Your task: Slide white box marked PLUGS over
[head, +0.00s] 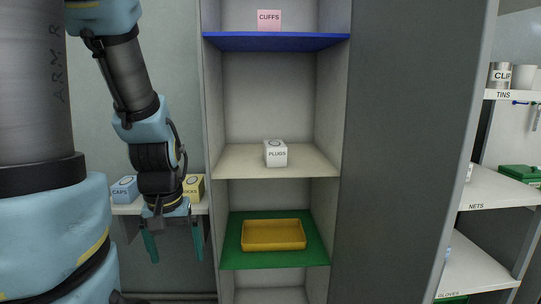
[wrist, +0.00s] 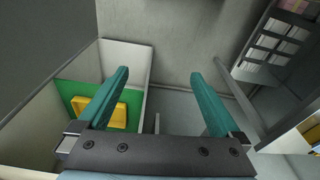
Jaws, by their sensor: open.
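The white box marked PLUGS (head: 276,154) stands upright on the cream middle shelf (head: 240,163) of the tall cabinet, near the shelf's centre in the head view. I cannot make it out in the wrist view. My gripper (head: 176,245) hangs pointing down, left of the cabinet and lower than the box, well apart from it. Its two green fingers are spread wide with nothing between them; they also show in the wrist view (wrist: 162,92).
A yellow tray (head: 273,235) sits on the green lower shelf (head: 240,262). A pink CUFFS box (head: 269,20) stands on the blue top shelf (head: 320,40). Blue CAPS (head: 124,189) and yellow BUCKS-like boxes (head: 194,187) stand behind my gripper. Cabinet side walls bound the shelf.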

